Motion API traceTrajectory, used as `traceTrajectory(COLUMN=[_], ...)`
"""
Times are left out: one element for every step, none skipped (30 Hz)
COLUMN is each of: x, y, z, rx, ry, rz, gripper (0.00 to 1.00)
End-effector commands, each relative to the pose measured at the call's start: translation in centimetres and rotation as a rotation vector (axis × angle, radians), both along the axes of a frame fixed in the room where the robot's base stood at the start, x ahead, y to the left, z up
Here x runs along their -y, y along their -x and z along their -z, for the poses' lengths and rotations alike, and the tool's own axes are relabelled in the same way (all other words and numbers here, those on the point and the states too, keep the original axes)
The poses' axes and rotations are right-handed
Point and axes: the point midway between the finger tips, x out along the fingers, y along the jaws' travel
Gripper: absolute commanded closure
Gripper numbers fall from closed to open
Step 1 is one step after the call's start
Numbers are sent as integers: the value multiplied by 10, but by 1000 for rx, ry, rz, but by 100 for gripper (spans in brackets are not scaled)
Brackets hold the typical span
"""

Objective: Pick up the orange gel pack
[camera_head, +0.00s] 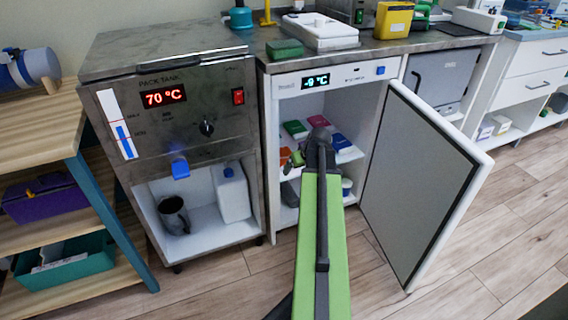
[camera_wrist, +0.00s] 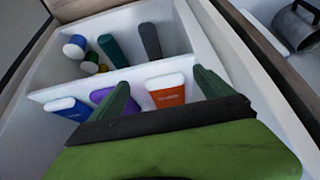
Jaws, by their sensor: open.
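The orange gel pack (camera_wrist: 166,91) lies in the open cold cabinet, on the upper white shelf, with pale lettering on its face. It also shows in the head view (camera_head: 284,155) as a small patch left of my wrist, partly hidden. My gripper (camera_wrist: 162,78) is open and empty. In the wrist view its two dark green fingers appear on either side of the orange pack, the left one overlapping a purple pack (camera_wrist: 101,96). I cannot tell how far the fingertips are from the pack. In the head view my gripper (camera_head: 293,160) is at the cabinet opening.
A blue pack (camera_wrist: 69,109) lies beyond the purple one. Green (camera_head: 295,129) and magenta (camera_head: 319,121) packs sit deeper inside. The cabinet door (camera_head: 418,185) stands open on the right. The pack tank (camera_head: 170,90) reads 70 °C at left, with a metal jug (camera_head: 174,213) below.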

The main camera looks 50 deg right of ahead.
Motion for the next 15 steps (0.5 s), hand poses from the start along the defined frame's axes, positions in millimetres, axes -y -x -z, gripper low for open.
traceTrajectory(x=[6,9,13,16,19,23,26,28,32,34,36,38,40,41,41], y=[-12,-19,-30,-37,-44,-53,-61,-68,-77,-82,-88,-93,-97,-100,-103], z=[0,0,0,0,0,0,0,0,0,0,0,0,0,0,0], rx=[0,0,-1,-1,-1,-2,-2,-2,-2,-1,-1,-1,-1,0,0], ry=[0,0,-1,-1,-1,-1,-1,-1,-1,-2,-2,-2,-2,-2,-2], rz=[-1,-1,-3,-4,-3,-1,-2,-3,-3,-2,-1,-1,-1,-1,-1], gripper=[9,9,9,9,9,9,9,9,9,9,9,9,9,9,9])
